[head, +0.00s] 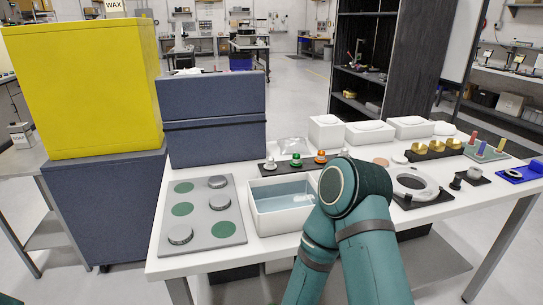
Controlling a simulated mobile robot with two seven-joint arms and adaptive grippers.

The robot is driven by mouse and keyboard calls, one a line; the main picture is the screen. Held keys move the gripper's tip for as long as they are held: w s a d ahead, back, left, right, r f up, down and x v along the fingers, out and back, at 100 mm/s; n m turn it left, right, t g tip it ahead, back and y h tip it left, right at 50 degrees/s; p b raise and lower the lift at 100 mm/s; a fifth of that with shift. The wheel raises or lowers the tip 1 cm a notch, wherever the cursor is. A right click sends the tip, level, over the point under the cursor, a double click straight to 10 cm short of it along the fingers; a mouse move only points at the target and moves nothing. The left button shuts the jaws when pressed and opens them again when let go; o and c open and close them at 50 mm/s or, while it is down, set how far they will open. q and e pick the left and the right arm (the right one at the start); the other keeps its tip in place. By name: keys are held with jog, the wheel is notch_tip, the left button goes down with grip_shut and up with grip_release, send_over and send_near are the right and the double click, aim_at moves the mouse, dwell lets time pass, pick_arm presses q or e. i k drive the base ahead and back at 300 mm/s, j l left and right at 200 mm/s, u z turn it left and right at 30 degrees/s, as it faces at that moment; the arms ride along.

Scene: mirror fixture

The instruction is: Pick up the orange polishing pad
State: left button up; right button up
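A dark strip-shaped rack (290,167) near the middle of the white table holds small knob-like pieces in a row. The orange one, which looks like the orange polishing pad (320,156), stands at the right end of the visible row, upright. A green one (296,159) is beside it and a white one (270,163) is at the left end. My teal arm rises from the bottom, and its bent joint is just right of and in front of the orange pad, hiding part of the table. Neither of my grippers shows.
A white basin (283,217) of bluish liquid lies in front of the rack. A grey plate (200,238) with green and metal discs is at left. A white ring (414,186) and gold pieces (434,147) are at right. A yellow box (85,90) stands at left.

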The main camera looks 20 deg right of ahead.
aim_at(320, 158)
jog(key=l+u, duration=0.4)
jog(key=k+l+u, duration=0.15)
jog(key=l+u, duration=0.25)
jog(key=k+l+u, duration=0.15)
jog(key=l, duration=0.15)
jog(key=l+u, duration=0.15)
jog(key=l, duration=0.2)
jog(key=k+l+u, duration=0.15)
jog(key=k+l, duration=0.2)
jog(key=l, duration=0.15)
jog(key=k+l+u, duration=0.1)
jog(key=l, duration=0.2)
jog(key=k+l, duration=0.25)
jog(key=l, duration=0.1)
